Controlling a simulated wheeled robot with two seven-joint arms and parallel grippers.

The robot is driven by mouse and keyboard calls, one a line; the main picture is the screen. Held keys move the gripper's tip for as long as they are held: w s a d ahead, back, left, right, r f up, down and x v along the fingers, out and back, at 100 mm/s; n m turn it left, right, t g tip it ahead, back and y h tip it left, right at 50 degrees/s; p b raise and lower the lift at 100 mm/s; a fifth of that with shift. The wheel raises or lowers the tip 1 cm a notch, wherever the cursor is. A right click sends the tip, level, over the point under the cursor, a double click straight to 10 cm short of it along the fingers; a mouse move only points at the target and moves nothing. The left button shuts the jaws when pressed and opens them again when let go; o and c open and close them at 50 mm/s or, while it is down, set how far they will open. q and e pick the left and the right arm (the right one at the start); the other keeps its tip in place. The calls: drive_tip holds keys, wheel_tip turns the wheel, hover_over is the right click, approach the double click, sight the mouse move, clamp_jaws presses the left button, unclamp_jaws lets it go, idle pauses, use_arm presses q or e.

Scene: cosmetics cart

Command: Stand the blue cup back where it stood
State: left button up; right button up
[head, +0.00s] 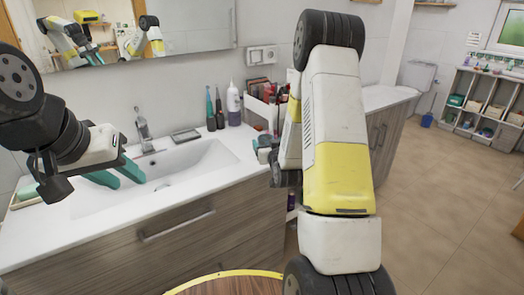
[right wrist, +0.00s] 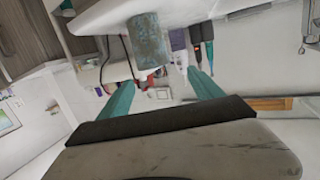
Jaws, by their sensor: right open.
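The blue cup (right wrist: 148,40), mottled blue-grey, shows in the right wrist view, which is turned upside down. It appears to stand at the white countertop, ahead of my right gripper (right wrist: 160,78). The two teal fingers are spread, with no contact with the cup visible. In the head view my right arm hides most of that gripper; a small grey-blue shape beside it at the counter's right end may be the cup, but I cannot be sure. My left gripper (head: 130,182) is open and empty above the left part of the sink basin.
A round wooden top (head: 235,284) stands in front.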

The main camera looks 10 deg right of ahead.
drive_tip(key=s+a+r+g+y, duration=0.1)
drive_tip(key=s+a+r+g, duration=0.35)
drive_tip(key=s+r, duration=0.7)
drive_tip(key=s+a+r+g+y, duration=0.1)
drive_tip(key=s+a+r+g, duration=0.1)
drive_tip(key=s, duration=0.9)
drive_tip(key=s+a+r+n+g, duration=0.1)
drive_tip(key=s+r+g, duration=0.2)
drive_tip(key=s, duration=0.9)
drive_tip(key=shift+s+a+r+y, duration=0.15)
drive_tip(key=shift+a+r+y, duration=0.1)
drive_tip(key=shift+a+y, duration=0.15)
